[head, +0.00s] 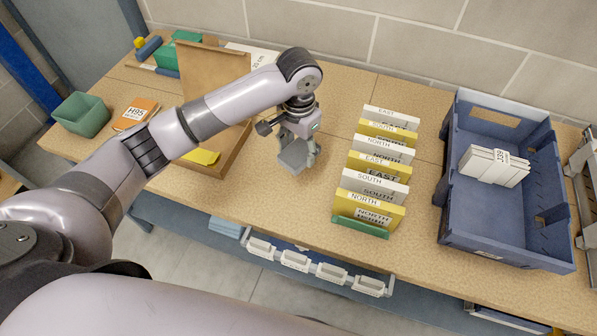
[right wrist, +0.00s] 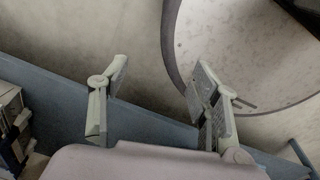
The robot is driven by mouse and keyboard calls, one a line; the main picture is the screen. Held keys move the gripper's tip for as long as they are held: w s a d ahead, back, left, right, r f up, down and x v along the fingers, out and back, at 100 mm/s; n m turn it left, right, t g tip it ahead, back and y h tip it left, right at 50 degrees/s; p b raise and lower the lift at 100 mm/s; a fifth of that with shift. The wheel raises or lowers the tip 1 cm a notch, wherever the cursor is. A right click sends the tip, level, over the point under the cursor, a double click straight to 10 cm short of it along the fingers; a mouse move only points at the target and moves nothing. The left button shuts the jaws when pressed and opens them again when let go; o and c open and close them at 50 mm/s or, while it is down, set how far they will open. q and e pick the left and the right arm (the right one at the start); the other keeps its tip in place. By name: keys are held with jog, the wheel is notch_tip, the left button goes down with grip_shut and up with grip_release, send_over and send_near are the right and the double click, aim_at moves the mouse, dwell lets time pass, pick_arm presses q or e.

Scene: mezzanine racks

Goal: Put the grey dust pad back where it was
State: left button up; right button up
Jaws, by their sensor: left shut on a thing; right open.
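My left gripper (head: 302,148) is over the middle of the wooden bench, pointing down, and is shut on the grey dust pad (head: 292,158). The pad is a small grey block, partly hidden by the fingers. It appears to be at or just above the bench top; I cannot tell whether it touches. My right gripper (right wrist: 160,85) shows only in the right wrist view, with its two fingers wide apart and nothing between them.
A card file (head: 360,228) with yellow and white labelled cards stands right of the pad. Beyond it is a blue crate (head: 450,190) holding white boxes. A brown open box (head: 236,150), a green bin (head: 82,116) and an orange booklet (head: 137,112) are left. Bench front centre is clear.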

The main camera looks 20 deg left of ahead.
pick_arm(q)
send_over(299, 182)
notch_tip(299, 182, down, 6)
jog(key=shift+r, duration=0.25)
notch_tip(299, 182, down, 5)
jog(key=shift+r+p, duration=0.15)
jog(key=shift+p, duration=0.25)
jog(key=shift+f, duration=0.2)
pick_arm(e)
jog(key=shift+a+r, duration=0.1)
jog(key=shift+r, duration=0.4)
pick_arm(q)
jog(key=shift+f, duration=0.15)
jog(key=o, duration=1.1)
jog(key=shift+w+r, duration=0.1)
jog(key=shift+r, duration=0.5)
notch_tip(299, 182, up, 11)
jog(key=shift+r+b, duration=0.1)
jog(key=shift+b, duration=0.45)
pick_arm(e)
jog(key=shift+a+f, duration=0.25)
jog(key=shift+f, duration=0.25)
